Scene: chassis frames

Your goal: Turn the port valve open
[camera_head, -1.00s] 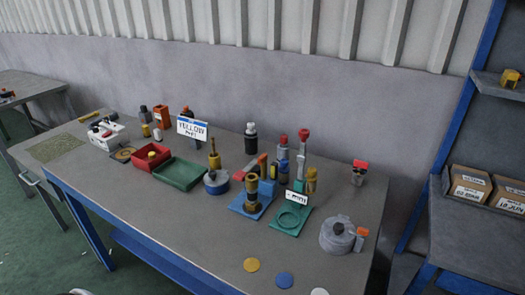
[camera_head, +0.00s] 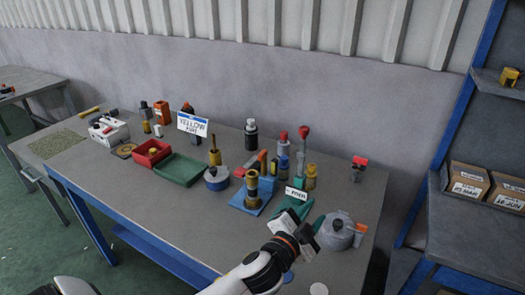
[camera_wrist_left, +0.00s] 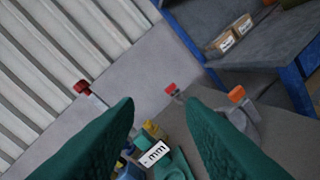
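No fitting carries a label I can read as the port valve. A brass fitting (camera_head: 252,185) stands upright on a blue base plate (camera_head: 249,208). To its right is a green base plate (camera_head: 303,205) with a tall red-topped lever (camera_head: 303,133) behind it and a small white label (camera_head: 296,194). The label also shows in the left wrist view (camera_wrist_left: 154,153); its text is unclear. My left gripper (camera_head: 304,228) is over the front of the green plate, partly covering it. Its green fingers (camera_wrist_left: 160,110) are spread wide with nothing gripped between them. My right gripper is not in view.
A grey round pot (camera_head: 333,237) with an orange tab stands right beside my left gripper. Several bottles stand behind. The front left tabletop is clear.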

